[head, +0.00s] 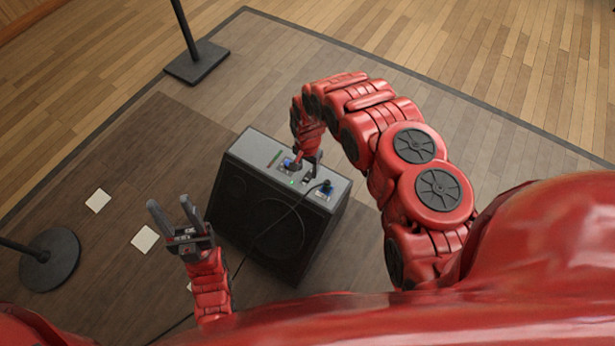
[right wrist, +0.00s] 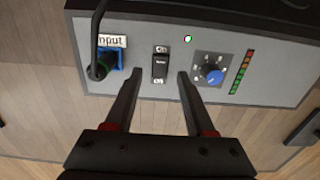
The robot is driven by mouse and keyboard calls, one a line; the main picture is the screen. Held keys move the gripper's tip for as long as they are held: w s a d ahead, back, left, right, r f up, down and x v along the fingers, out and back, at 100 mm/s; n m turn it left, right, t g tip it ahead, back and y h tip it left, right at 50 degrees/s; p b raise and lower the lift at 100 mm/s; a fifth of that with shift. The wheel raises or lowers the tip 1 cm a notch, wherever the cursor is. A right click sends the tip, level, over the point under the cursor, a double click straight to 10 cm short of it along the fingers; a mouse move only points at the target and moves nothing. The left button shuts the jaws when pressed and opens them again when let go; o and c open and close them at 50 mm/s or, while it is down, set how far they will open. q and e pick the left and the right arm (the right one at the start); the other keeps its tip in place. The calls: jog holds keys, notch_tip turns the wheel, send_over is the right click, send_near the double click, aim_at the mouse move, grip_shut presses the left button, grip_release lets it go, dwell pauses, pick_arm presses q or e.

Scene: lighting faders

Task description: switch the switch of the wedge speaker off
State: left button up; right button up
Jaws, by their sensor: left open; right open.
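The wedge speaker (head: 228,205) is a dark box with a grey control panel, standing on the floor in the middle of the head view. Its black rocker switch (right wrist: 159,63) shows in the right wrist view, with small labels above and below it. A green light (right wrist: 187,38) is lit beside the switch. My right gripper (right wrist: 157,82) is open, its two fingers on either side of the switch's lower end. I cannot tell whether they touch the panel. My left gripper (head: 169,204) is open and empty, left of the speaker.
A blue knob (right wrist: 213,75) and a coloured level meter (right wrist: 241,72) lie right of the switch. A cable plug sits in the blue input socket (right wrist: 107,55) on the left. Stand bases (head: 197,62) (head: 50,260) and pale floor squares (head: 98,201) lie around.

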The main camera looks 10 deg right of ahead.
aim_at(307, 177)
jog(key=shift+f, duration=1.55)
grip_shut()
